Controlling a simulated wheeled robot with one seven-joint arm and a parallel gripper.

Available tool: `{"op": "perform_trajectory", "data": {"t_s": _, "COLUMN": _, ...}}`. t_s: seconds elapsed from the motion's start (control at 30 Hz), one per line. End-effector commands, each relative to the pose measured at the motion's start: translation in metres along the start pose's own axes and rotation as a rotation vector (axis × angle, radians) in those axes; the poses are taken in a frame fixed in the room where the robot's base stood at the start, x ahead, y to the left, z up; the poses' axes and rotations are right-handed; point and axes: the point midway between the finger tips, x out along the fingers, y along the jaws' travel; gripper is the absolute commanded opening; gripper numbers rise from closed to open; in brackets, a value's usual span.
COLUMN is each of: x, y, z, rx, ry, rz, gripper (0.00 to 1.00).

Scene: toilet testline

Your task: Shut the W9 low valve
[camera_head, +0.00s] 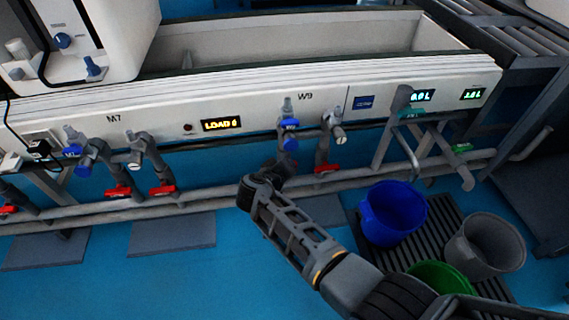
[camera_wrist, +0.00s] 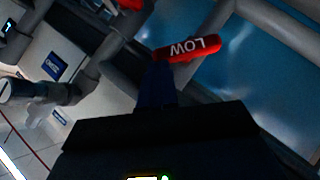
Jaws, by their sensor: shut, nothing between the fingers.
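The W9 label (camera_head: 305,96) is on the white panel in the head view. Below it are a blue-handled valve (camera_head: 290,123) and a red handle (camera_head: 326,168) on grey pipes. In the wrist view a red handle marked LOW (camera_wrist: 195,47) lies nearly level, its right end slightly raised. My gripper (camera_wrist: 157,72) is shut and empty, its dark tips at the left end of that handle; I cannot tell whether they touch. In the head view my arm's dark end hides the fingers and the pipework behind it. Part of a second red handle (camera_wrist: 130,4) shows at the top of the wrist view.
A long grey pipe (camera_head: 345,183) runs along the front under the panel. A blue bucket (camera_head: 393,213), a grey bucket (camera_head: 487,246) and a green bucket (camera_head: 441,276) stand to the right of my forearm. M7 valves with red handles (camera_head: 162,189) are at left. Blue floor lies open at lower left.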

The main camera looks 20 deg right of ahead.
Motion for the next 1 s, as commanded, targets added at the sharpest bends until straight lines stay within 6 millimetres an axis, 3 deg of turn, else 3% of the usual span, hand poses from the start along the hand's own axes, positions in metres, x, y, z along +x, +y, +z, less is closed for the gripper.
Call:
{"op": "perform_trajectory", "data": {"t_s": 0.2, "x": 0.004, "y": 0.012, "z": 0.005, "rx": 0.150, "ry": -0.002, "rz": -0.145, "gripper": 0.00}}
{"op": "perform_trajectory", "data": {"t_s": 0.7, "x": 0.020, "y": 0.019, "z": 0.019, "rx": 0.448, "ry": 0.000, "rz": -0.442, "gripper": 0.00}}
{"op": "perform_trajectory", "data": {"t_s": 1.0, "x": 0.024, "y": 0.019, "z": 0.024, "rx": 0.475, "ry": 0.001, "rz": -0.474, "gripper": 0.00}}
